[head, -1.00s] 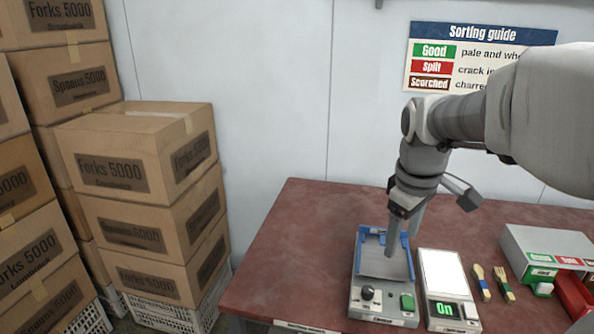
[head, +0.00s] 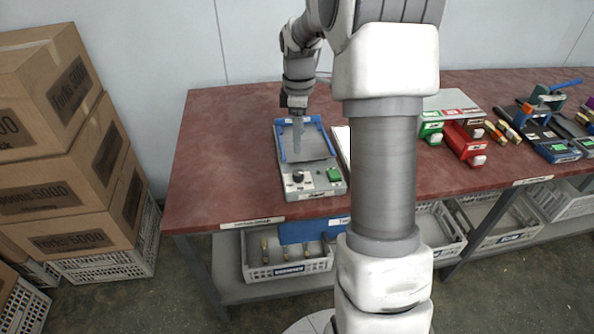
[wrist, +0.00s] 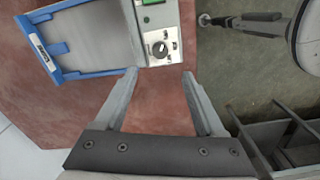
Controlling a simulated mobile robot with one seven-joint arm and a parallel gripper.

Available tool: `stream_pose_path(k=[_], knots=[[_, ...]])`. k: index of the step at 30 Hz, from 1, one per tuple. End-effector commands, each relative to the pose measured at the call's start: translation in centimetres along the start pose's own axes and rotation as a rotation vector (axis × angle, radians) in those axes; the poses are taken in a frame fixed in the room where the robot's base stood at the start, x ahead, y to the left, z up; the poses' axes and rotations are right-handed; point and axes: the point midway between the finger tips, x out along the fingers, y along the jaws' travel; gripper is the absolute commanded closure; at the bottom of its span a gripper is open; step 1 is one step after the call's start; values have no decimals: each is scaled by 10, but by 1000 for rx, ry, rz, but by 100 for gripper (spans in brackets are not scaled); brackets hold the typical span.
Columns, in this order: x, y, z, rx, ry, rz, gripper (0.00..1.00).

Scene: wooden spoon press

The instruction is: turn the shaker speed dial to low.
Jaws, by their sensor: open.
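The shaker (head: 322,184) stands near the table's front edge, a grey box with a blue-framed tray (head: 314,138) on it. Its black round speed dial (head: 298,177) is on the front left of the panel, with a green button (head: 333,174) to its right. My gripper (head: 297,150) hangs above the tray side of the shaker in the head view. In the wrist view my gripper (wrist: 160,75) is open and empty, and the dial (wrist: 159,48) lies just beyond the gap between the fingertips. The dial's markings are too small to read.
My arm covers the area right of the shaker, hiding most of a pale device (head: 342,142). A grey box (head: 450,103) with green and red parts stands farther right. Cartons (head: 65,150) are stacked left of the table (head: 225,150). The tabletop left of the shaker is clear.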

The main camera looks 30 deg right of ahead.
Motion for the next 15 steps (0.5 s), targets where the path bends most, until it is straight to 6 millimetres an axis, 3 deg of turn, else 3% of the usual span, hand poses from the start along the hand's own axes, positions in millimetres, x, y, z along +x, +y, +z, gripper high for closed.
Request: stream_pose_path(k=[1, 9, 15], knots=[[15, -1, 0, 0, -1, -4, 28], [73, -1, 0, 1, -1, -4, 28], [106, -1, 0, 1, -1, -2, 28]])
